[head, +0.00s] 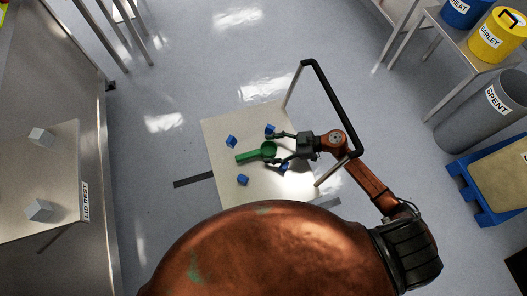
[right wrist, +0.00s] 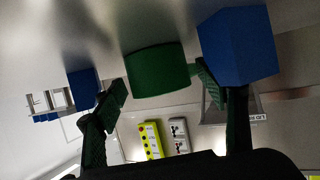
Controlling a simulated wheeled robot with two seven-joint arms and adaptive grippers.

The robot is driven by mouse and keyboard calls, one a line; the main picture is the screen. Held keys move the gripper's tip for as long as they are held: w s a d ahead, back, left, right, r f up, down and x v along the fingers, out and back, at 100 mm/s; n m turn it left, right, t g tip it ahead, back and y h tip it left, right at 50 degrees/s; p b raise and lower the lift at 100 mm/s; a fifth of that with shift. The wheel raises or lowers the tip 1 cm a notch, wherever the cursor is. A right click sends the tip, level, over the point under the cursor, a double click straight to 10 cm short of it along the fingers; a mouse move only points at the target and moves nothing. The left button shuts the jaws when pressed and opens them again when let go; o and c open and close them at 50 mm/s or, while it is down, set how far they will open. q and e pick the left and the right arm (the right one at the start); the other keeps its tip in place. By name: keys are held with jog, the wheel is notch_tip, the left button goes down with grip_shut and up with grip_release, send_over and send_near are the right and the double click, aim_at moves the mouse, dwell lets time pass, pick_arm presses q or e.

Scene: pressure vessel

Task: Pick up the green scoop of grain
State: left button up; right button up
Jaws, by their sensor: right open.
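The green scoop (head: 250,155) lies on a pale square board (head: 223,128) in the head view, its handle pointing left and its round bowl at the right. I cannot make out grain in the bowl. My right gripper (head: 273,148) is open, coming from the right, with one finger on each side of the bowl. In the right wrist view, the green bowl (right wrist: 155,72) is between the two finger ends; contact cannot be told. My left gripper is not in view.
A black bar frame (head: 333,95) rises over the board's right side. Grey bin (head: 485,118) and steel bench (head: 60,130) stand farther out.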

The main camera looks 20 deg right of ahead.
jog(key=shift+w+a+f, duration=0.15)
jog(key=shift+a+f, duration=0.05)
jog(key=shift+a, duration=0.2)
jog(key=shift+c, duration=0.7)
jog(key=c, duration=1.1)
jog(key=shift+c, duration=0.6)
jog(key=shift+r, duration=0.2)
